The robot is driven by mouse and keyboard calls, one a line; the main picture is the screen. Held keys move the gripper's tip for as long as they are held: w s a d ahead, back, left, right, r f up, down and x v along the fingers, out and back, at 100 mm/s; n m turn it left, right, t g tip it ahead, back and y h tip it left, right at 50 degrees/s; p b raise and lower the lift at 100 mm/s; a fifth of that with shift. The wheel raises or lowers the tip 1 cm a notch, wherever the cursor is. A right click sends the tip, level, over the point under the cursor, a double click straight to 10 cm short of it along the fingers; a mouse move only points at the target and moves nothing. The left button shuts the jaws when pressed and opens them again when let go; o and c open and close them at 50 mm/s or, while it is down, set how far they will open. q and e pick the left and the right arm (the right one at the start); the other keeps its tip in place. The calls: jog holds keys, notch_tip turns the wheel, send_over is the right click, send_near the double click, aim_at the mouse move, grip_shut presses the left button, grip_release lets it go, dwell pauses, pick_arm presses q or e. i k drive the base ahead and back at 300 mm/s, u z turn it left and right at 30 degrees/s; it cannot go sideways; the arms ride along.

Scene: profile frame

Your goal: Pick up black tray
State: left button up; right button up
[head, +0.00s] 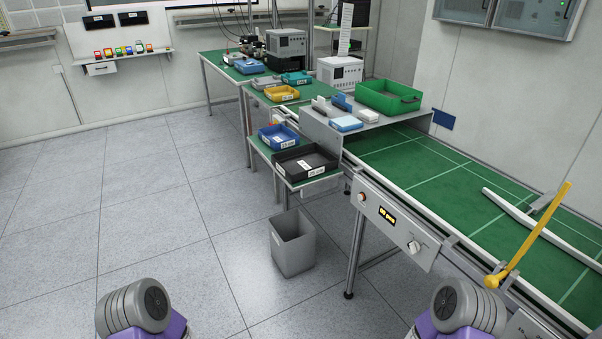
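The black tray (305,164) lies on the front part of a small green-topped side table (265,146), low beside the conveyor bench. Only grey and purple rounded parts of my own arms show at the bottom left and bottom right of the head view. Both grippers are out of view, and nothing of mine is near the tray.
A grey waste bin (292,243) stands on the floor in front of the side table. The conveyor bench (420,175) runs along the right, with a yellow lever (530,235) sticking up. A green crate (389,97) sits on a grey raised shelf. The floor at left is clear.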

aim_at(299, 164)
jog(key=u, duration=0.6)
jog(key=i, duration=2.2)
jog(key=z, duration=0.85)
